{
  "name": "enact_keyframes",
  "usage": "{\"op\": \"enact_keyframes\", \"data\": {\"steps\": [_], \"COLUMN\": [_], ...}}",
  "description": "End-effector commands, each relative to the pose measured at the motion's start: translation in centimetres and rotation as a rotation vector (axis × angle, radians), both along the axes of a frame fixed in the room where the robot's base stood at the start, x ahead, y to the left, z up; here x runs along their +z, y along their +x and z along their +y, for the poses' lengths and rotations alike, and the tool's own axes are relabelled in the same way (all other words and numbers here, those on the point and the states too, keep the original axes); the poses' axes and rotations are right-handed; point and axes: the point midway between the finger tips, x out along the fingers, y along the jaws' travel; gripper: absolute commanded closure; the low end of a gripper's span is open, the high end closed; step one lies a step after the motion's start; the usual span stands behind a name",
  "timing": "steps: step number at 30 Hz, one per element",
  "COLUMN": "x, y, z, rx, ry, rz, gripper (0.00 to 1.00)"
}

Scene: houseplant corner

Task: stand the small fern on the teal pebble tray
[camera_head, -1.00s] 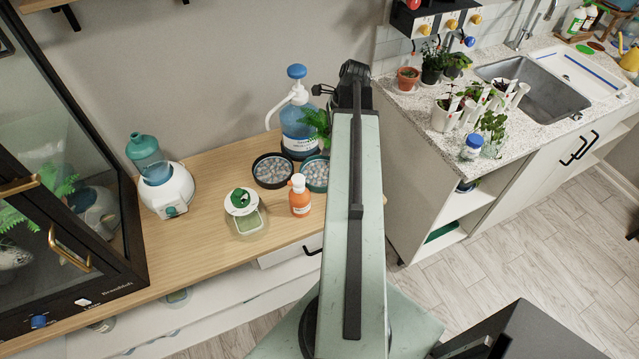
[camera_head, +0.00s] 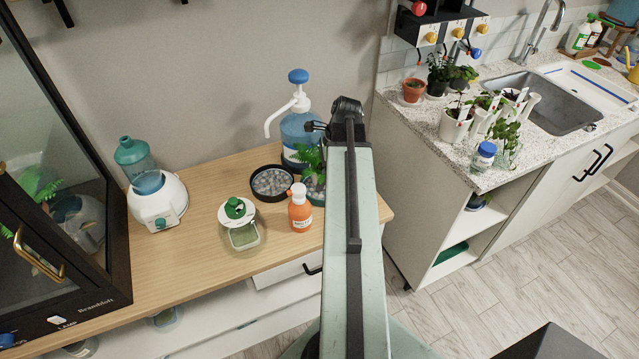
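The small fern (camera_head: 307,158), green fronds, shows just left of my arm's far end, in front of the blue water bottle. Its pot is hidden or too small to make out. The teal pebble tray (camera_head: 316,203) is behind the orange bottle and partly covered by the fern and my arm. The fern overlaps the tray's back part; I cannot tell whether it touches it. My gripper is mostly hidden behind my arm; only dark parts of the arm's end (camera_head: 317,127) show above the fern, and its fingers cannot be seen.
A black pebble tray (camera_head: 271,197) sits left of the teal one. An orange bottle (camera_head: 300,212) stands close in front. The blue pump bottle (camera_head: 299,130) stands behind. A green-lidded jar (camera_head: 240,226) and a white-teal humidifier (camera_head: 157,200) are further left. The wooden top between is clear.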

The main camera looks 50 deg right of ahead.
Motion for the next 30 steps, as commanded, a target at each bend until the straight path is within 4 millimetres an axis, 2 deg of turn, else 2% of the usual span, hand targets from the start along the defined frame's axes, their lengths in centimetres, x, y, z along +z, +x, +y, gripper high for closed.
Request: {"op": "enact_keyframes", "data": {"steps": [1,3,9,14,15,25,30], "x": [-1.9,-2.5,-2.0,-2.5,-2.3,-2.2,-1.0], "y": [0.0,0.0,0.0,0.0,0.0,0.1,0.0], "z": [0.0,0.0,0.0,0.0,0.0,0.1,0.0], "rx": [0.000,0.000,0.001,0.001,0.001,0.002,0.001], "ry": [0.000,0.000,0.000,0.000,0.000,0.000,0.000], "rz": [0.000,0.000,0.000,0.000,0.000,0.000,0.000], "gripper": [0.85,0.85,0.85,0.85,0.22,0.21,0.21]}}
